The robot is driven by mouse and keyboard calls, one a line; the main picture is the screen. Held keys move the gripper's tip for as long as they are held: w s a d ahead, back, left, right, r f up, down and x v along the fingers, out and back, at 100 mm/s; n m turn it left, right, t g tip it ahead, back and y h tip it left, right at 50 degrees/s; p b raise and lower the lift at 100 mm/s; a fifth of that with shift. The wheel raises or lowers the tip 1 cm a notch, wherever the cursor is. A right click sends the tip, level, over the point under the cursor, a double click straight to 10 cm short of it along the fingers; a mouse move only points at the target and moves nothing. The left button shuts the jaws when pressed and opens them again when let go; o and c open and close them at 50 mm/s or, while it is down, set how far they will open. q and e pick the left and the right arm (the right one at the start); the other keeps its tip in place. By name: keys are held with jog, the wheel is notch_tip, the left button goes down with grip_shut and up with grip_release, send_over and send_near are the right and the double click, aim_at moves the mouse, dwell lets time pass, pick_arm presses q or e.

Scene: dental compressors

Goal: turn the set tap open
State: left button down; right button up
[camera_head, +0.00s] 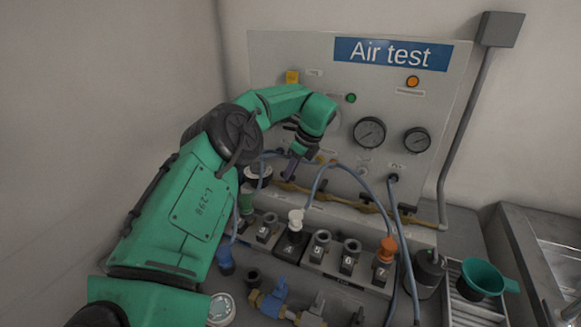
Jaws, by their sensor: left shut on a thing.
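My left gripper (291,167) is at the lower left of the "Air test" panel (300,60), its fingers pointing down at the brass pipe (345,202) along the panel's foot. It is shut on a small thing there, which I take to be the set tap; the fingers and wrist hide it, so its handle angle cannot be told. My right gripper is not in view.
Numbered sockets (321,242) stand in a row below the pipe, with blue hoses (376,195) looping over them. A blue-handled tap (276,291) lies in front. Gauges (369,132) are on the panel.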

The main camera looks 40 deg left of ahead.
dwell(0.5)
pick_arm(q)
jog(key=c, duration=0.8)
grip_release()
jog(key=shift+c, duration=0.2)
jog(key=v, duration=0.3)
jog(key=shift+w+r, duration=0.1)
jog(key=shift+r, duration=0.05)
jog(key=p+v, duration=1)
jog(key=v, duration=0.1)
jog(key=shift+r, duration=0.1)
